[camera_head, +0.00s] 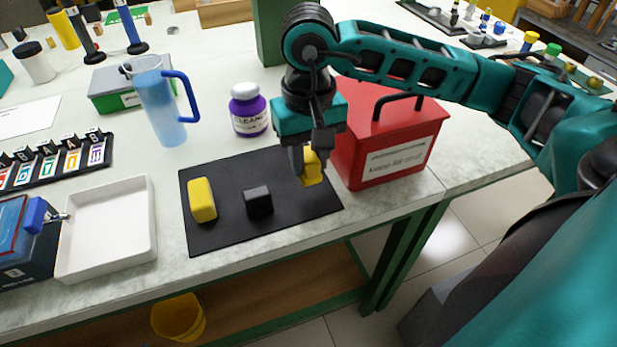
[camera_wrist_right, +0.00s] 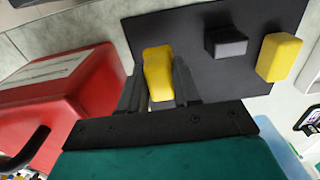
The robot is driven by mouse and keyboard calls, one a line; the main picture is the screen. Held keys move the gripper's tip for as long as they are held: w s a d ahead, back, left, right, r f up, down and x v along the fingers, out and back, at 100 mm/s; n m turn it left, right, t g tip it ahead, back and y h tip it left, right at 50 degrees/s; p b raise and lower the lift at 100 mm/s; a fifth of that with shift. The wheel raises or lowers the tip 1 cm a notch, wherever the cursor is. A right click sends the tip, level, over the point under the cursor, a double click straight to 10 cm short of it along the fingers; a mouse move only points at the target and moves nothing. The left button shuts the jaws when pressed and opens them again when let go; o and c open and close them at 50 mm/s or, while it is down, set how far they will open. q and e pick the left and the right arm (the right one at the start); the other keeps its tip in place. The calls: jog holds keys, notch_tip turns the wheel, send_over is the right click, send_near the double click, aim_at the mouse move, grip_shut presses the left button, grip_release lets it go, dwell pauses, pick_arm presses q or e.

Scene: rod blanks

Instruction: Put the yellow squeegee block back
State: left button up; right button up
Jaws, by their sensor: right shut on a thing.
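My right gripper (camera_head: 307,165) is shut on a yellow block (camera_head: 312,170), which I take to be the squeegee block. It is over the right end of the black mat (camera_head: 225,230), beside the red box; I cannot tell whether its underside touches the mat. In the right wrist view, the held block (camera_wrist_right: 158,75) shows between the two dark fingers (camera_wrist_right: 160,92). A second yellow block (camera_head: 202,200) with rounded edges lies at the mat's left. A black block (camera_head: 258,201) sits in the mat's middle. My left gripper is not in view.
A red box (camera_head: 390,145) with a black handle stands close right of the gripper. A purple-labelled cleaner jar (camera_head: 249,110) and a blue jug (camera_head: 160,105) stand behind the mat. A white tray (camera_head: 108,225) lies to its left. The mat's front strip is clear.

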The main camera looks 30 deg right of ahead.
aim_at(309, 177)
notch_tip(309, 177, down, 5)
jog(key=shift+r, duration=0.15)
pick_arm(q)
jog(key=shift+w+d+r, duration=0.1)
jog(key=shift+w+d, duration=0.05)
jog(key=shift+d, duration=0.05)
pick_arm(e)
jog(key=shift+f+b, duration=0.25)
jog(key=shift+b, duration=0.15)
jog(key=o, duration=0.5)
jog(key=shift+f, duration=0.1)
jog(key=o, duration=0.4)
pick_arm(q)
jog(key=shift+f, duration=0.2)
pick_arm(e)
jog(key=shift+o, duration=0.2)
jog(key=shift+r, duration=0.3)
pick_arm(q)
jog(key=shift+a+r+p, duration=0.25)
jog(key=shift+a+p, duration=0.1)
jog(key=shift+p, duration=0.35)
pick_arm(e)
notch_tip(309, 177, up, 12)
jog(key=shift+f, duration=0.1)
